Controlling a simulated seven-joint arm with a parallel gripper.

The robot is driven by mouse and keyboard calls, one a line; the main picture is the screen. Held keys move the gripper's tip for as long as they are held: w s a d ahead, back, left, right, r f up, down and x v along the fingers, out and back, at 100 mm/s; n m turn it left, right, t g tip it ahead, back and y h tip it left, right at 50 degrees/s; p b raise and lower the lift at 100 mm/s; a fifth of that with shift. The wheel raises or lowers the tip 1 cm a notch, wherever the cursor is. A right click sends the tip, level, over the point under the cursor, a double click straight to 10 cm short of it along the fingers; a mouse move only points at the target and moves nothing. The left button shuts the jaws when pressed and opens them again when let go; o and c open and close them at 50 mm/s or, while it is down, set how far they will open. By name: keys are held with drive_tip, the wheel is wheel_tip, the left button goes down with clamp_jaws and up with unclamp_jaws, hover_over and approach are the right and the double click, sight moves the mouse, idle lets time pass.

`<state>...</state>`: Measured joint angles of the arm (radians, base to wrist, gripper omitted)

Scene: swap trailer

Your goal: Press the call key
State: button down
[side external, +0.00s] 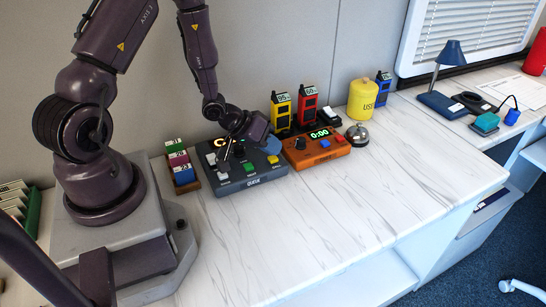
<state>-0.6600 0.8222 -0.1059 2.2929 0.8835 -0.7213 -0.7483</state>
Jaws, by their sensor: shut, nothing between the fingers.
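A dark grey console (240,184) marked "QUEUE" sits on the counter in front of my arm. Its front shows a white key (222,176), a green key (249,168) and a yellow key (272,159). The small labels by these keys are too small to read, so I cannot tell which one is the call key. A lit display on the console is partly hidden by my arm. My gripper (226,155) is shut and empty, pointing down over the console's left part, behind the white key. I cannot tell whether its tips touch the console.
An orange timer box (318,155) reading "0:00" stands right of the console, with a silver bell (357,134) beside it. Yellow (281,110) and red (307,104) handsets and a yellow canister (362,100) stand behind. A ticket rack (190,187) stands left. The front counter is clear.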

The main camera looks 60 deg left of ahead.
drive_tip(key=shift+f, duration=0.5)
drive_tip(key=shift+r, duration=0.1)
idle(0.5)
drive_tip(key=shift+r, duration=0.85)
drive_tip(key=shift+r, duration=2.55)
